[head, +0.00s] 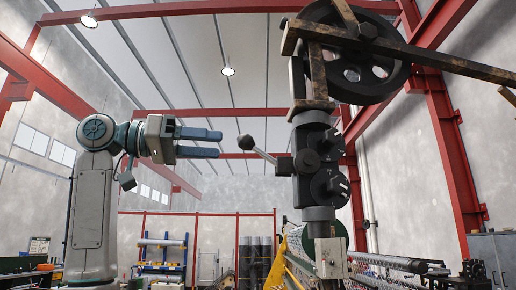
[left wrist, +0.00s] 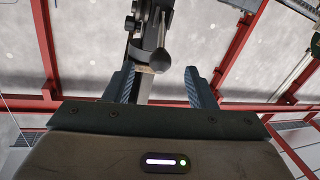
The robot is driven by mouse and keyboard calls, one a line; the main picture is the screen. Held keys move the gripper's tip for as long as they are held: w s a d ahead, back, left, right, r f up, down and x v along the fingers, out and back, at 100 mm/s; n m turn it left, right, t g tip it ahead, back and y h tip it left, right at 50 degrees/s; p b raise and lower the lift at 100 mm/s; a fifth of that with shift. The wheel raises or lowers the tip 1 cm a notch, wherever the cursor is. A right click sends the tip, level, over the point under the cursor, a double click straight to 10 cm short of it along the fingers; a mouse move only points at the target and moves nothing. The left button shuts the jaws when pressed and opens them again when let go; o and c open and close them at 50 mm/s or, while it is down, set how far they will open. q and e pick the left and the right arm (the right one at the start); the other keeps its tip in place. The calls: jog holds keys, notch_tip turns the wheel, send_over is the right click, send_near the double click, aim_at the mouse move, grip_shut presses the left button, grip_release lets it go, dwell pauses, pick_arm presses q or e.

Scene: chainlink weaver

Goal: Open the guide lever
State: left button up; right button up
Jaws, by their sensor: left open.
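The guide lever (head: 261,153) is a thin rod with a dark ball knob (head: 245,142) at its end, sticking out up and to the left from the dark machine column (head: 317,160). My left gripper (head: 219,144) is open and empty, its two blue fingers pointing right at the knob, with a small gap before it. In the left wrist view the knob (left wrist: 160,61) shows just beyond and between the two fingertips (left wrist: 160,80). My right gripper is in neither view.
A large spoked wheel (head: 397,72) with rusty bars sits on top of the column. A chain-link mesh machine bed (head: 375,270) extends below right. Blue shelving (head: 162,252) stands at the back. The air around my left gripper is clear.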

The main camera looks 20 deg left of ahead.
aim_at(254, 145)
pick_arm(q)
jog(key=p+x, duration=0.4)
jog(key=x, duration=0.5)
jog(key=shift+w+d, duration=0.15)
jog(key=shift+d, duration=0.05)
jog(key=shift+a, duration=0.1)
jog(key=shift+c, duration=0.2)
grip_shut()
